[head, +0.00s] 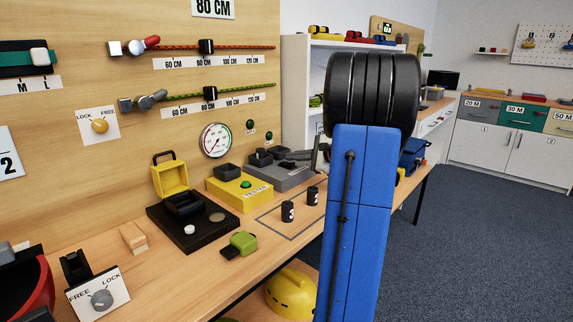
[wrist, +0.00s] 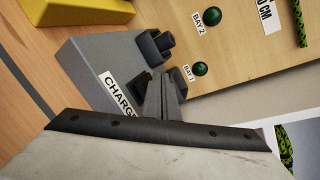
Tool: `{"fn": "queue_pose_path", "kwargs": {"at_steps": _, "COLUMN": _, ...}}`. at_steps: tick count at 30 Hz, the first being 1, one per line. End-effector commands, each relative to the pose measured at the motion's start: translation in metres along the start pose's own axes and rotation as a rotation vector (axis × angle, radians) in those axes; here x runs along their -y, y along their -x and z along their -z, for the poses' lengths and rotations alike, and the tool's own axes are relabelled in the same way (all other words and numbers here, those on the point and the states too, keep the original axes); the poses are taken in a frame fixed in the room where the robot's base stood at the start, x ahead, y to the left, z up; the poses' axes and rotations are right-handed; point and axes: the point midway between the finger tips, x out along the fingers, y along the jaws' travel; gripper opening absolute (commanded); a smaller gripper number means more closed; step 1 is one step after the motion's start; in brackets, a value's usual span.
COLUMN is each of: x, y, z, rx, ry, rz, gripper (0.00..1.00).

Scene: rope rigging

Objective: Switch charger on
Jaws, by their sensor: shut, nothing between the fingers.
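The charger (head: 292,177) is a grey box on the bench against the wooden panel, with black bays on top. In the wrist view the charger (wrist: 92,62) shows its white label, partly covered by my gripper. A dark block stands in its far bay (wrist: 155,46). My gripper (wrist: 166,84) is shut and empty, its fingertips over or close to the near bay. I cannot tell whether they touch it. No power switch can be made out. Two green round fittings, BAY 2 (wrist: 210,14) and BAY 1 (wrist: 200,68), are on the panel beside it.
A yellow tester (head: 236,192) sits left of the charger, with a gauge (head: 215,140) on the panel above. My blue arm hides the bench's right part. Open floor (head: 480,220) lies to the right.

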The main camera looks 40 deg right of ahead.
Motion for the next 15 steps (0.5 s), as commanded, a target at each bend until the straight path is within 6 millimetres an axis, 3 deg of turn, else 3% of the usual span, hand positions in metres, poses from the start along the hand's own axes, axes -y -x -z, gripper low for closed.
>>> {"fn": "queue_pose_path", "kwargs": {"at_steps": 15, "x": 0.0041, "y": 0.0054, "z": -0.0037, "rx": 0.000, "ry": 0.002, "rz": 0.001, "gripper": 0.00}}
